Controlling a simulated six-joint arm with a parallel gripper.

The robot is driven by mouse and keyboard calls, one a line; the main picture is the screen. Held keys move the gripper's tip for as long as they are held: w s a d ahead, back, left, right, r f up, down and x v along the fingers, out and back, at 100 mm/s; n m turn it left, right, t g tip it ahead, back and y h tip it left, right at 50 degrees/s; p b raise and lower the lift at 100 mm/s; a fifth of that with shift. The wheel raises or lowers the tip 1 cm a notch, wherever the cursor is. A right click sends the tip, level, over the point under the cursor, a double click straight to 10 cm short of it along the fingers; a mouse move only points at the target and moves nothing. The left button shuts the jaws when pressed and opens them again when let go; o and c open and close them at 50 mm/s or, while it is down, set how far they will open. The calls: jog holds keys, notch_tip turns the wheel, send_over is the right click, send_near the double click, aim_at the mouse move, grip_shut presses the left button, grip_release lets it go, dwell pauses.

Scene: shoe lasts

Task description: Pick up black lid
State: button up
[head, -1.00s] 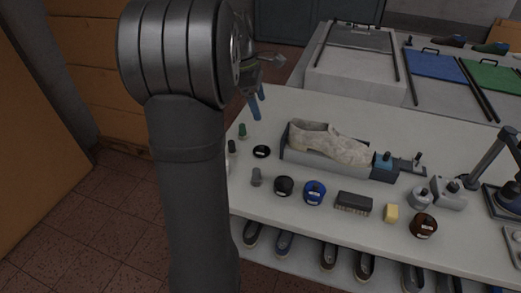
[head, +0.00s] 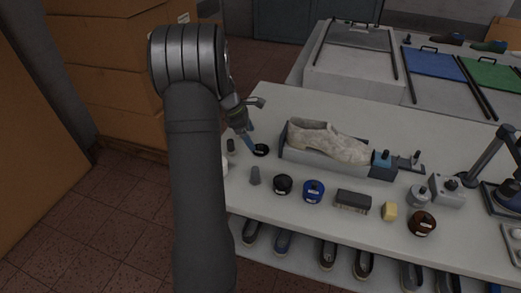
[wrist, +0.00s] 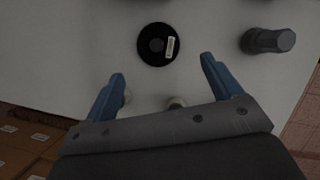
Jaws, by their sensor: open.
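The black lid (head: 261,150) is a flat round disc with a white label, lying on the white table left of the shoe. In the wrist view the black lid (wrist: 158,44) lies beyond my fingertips, roughly centred between them. My gripper (head: 251,146) has blue fingers and is close to the lid in the head view. In the wrist view my gripper (wrist: 161,67) is open with nothing between its fingers. The fingers look apart from the lid.
A beige shoe (head: 328,142) sits in a holder. A grey knob-like piece (wrist: 267,40) lies right of the lid.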

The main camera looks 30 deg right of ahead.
aim_at(259, 145)
jog(key=shift+d+x, duration=0.2)
jog(key=shift+x, duration=1.25)
jog(key=shift+d+x, duration=0.15)
jog(key=shift+x, duration=1.25)
jog(key=shift+r, duration=0.15)
jog(key=c, duration=1)
